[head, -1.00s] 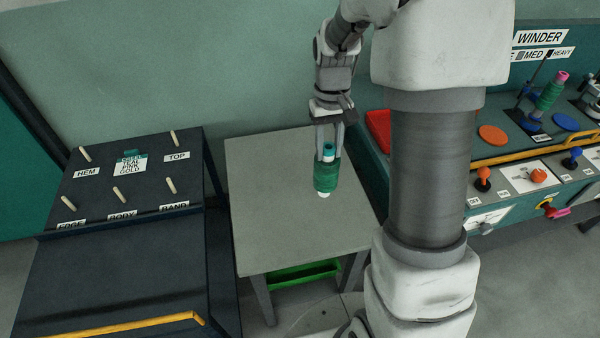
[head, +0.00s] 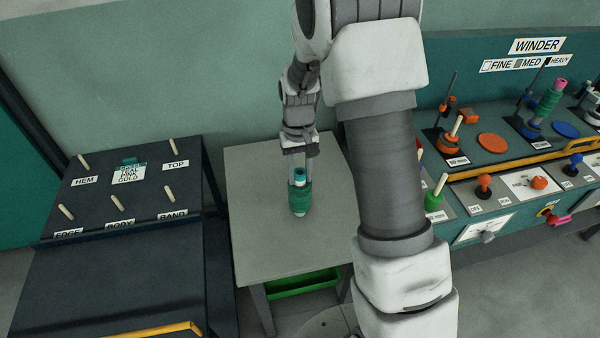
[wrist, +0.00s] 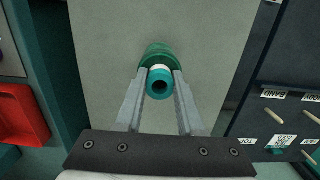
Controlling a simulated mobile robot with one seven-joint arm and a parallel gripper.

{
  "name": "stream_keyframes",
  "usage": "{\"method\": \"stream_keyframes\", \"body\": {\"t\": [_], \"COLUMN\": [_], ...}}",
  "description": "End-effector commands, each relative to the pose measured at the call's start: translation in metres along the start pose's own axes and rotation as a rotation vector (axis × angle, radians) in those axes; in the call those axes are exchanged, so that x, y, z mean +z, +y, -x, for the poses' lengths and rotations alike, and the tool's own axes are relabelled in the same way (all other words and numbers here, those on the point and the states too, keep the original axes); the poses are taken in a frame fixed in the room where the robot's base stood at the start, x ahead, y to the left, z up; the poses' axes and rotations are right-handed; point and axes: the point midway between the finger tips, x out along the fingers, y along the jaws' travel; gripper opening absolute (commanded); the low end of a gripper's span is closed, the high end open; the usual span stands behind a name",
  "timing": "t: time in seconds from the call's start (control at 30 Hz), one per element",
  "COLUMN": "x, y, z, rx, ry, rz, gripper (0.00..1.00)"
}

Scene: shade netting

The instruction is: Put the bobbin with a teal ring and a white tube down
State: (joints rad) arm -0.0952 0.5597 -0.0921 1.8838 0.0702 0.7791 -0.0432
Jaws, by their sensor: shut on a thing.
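The bobbin (head: 301,198) is wound with green thread and has a teal ring at its top end; a bit of white tube shows at its lower end. My gripper (head: 298,178) is shut on its upper end and holds it nearly upright over the grey table (head: 260,240). Whether its lower end touches the table I cannot tell. In the wrist view the bobbin (wrist: 157,58) sits between the two fingers (wrist: 158,90), its hollow teal end facing the camera.
A dark pegged rack (head: 130,190) with labels such as HEM, TOP and BAND stands to the left. The winder bench (head: 500,160) with coloured knobs is on the right. A green bin (head: 302,283) is under the table. The tabletop around the bobbin is clear.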

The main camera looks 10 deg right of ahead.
Motion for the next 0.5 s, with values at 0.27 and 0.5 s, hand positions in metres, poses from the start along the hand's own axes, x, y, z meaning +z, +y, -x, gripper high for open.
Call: {"method": "stream_keyframes", "body": {"t": [0.27, 0.5], "x": [-0.0001, -0.0001], "y": [0.0002, 0.0002], "z": [-0.003, -0.0028], "rx": [0.0, 0.0], "ry": [-0.001, -0.001], "rz": [0.0, 0.0], "gripper": [0.61, 0.67]}}
